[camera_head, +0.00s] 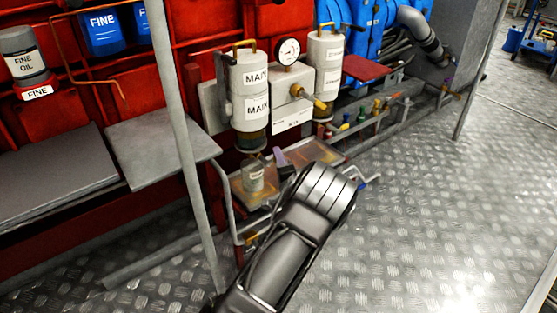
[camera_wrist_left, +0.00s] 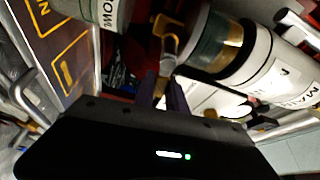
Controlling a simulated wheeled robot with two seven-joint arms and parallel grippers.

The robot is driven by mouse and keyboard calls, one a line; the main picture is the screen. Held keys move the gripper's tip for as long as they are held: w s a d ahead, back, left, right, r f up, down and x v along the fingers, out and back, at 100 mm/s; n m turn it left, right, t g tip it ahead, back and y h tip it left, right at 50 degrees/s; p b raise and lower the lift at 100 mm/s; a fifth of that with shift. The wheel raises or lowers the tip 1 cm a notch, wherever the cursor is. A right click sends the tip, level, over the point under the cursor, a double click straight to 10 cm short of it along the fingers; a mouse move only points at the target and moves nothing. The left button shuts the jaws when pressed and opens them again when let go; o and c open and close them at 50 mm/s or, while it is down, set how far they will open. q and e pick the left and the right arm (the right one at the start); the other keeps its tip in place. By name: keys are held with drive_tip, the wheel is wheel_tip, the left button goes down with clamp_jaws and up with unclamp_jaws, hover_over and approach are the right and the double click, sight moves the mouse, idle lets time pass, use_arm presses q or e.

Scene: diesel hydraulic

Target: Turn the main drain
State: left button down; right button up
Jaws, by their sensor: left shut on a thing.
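The main filter (camera_head: 250,85) is a white cylinder labelled MAIN, with a dark amber bowl (camera_head: 252,142) under it. In the left wrist view the white filter body (camera_wrist_left: 275,85) lies tilted at the right, next to its bowl (camera_wrist_left: 222,45). A brass drain fitting (camera_wrist_left: 168,42) shows beside the bowl. My left gripper (camera_head: 282,158) is just below and right of the bowl in the head view. In the wrist view its fingers (camera_wrist_left: 162,92) are shut on the lower end of the drain fitting. The fingers partly hide the grip. My right gripper is not in view.
A labelled jar (camera_head: 254,180) stands on a tray (camera_head: 240,197) below the filter. A pressure gauge (camera_head: 288,51) and a second white filter (camera_head: 326,60) are to the right. A grey post (camera_head: 178,110) rises at the left.

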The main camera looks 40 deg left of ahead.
use_arm(q)
drive_tip(key=n+b, duration=0.1)
drive_tip(key=n+y, duration=0.1)
drive_tip(key=n, duration=0.1)
drive_tip(key=shift+s+r+b, duration=0.15)
drive_tip(key=shift+r+b, duration=0.25)
drive_tip(key=shift+s+r+n+y+b, duration=0.15)
drive_tip(key=shift+n+y, duration=0.1)
drive_tip(key=shift+n, duration=0.25)
drive_tip(key=shift+w+r+n+y+b, duration=0.15)
drive_tip(key=shift+n+y, duration=0.1)
drive_tip(key=shift+n, duration=0.25)
drive_tip(key=shift+s, duration=0.15)
drive_tip(key=c, duration=1.4)
unclamp_jaws()
drive_tip(key=shift+r, duration=0.1)
drive_tip(key=shift+o, duration=0.2)
drive_tip(key=p+v, duration=0.2)
drive_tip(key=v, duration=0.5)
drive_tip(key=shift+s+d, duration=0.2)
drive_tip(key=shift+s, duration=0.05)
